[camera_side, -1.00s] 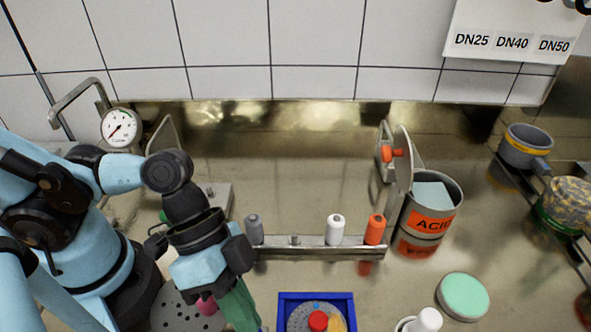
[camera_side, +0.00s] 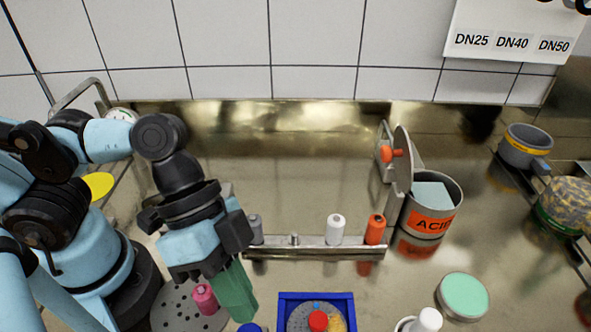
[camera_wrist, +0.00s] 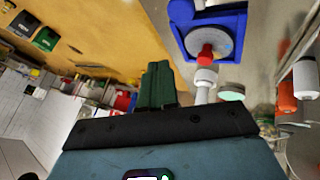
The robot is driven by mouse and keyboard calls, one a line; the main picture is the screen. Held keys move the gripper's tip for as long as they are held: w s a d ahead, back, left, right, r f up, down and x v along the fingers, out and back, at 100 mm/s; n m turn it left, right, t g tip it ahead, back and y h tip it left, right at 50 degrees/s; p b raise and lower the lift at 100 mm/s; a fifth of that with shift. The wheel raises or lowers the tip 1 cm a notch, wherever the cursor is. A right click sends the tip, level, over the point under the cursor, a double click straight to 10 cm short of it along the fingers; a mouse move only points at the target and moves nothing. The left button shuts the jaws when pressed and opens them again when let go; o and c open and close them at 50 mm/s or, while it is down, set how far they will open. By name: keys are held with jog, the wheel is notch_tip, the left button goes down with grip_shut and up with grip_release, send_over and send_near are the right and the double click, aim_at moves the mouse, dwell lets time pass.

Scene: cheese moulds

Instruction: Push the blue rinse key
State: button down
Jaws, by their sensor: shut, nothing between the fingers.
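My gripper (camera_side: 240,312) points down with its green fingers together and empty, in the lower middle-left of the side view. The closed fingers also show in the wrist view (camera_wrist: 158,68). A small blue round thing (camera_side: 250,327) shows at the bottom edge of the side view, just below and right of the fingertips. It is mostly cut off, so I cannot tell whether it is the rinse key or whether the fingers touch it. No marked key is clear in the wrist view.
A pink piece (camera_side: 205,299) stands on a perforated grey disc (camera_side: 172,312) left of the fingers. A blue tray (camera_side: 283,312) with a red knob (camera_side: 318,320) lies to the right. A metal rail (camera_side: 315,253) with bottles stands behind. An ACID pot (camera_side: 437,192) stands further right.

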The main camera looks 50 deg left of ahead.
notch_tip(320, 180, up, 7)
jog(key=w+a+m+y, duration=0.1)
jog(key=m+y, duration=0.1)
jog(key=m, duration=0.6)
jog(key=a+m+g+y, duration=0.1)
jog(key=m+y, duration=0.1)
jog(key=m, duration=0.6)
jog(key=shift+w+a+y, duration=0.3)
jog(key=shift+w, duration=0.1)
jog(key=shift+f, duration=0.15)
send_over(247, 330)
notch_tip(247, 330, down, 10)
jog(key=shift+s+r, duration=0.1)
jog(key=shift+r, duration=0.05)
jog(key=shift+f, duration=1.9)
jog(key=shift+f, duration=1)
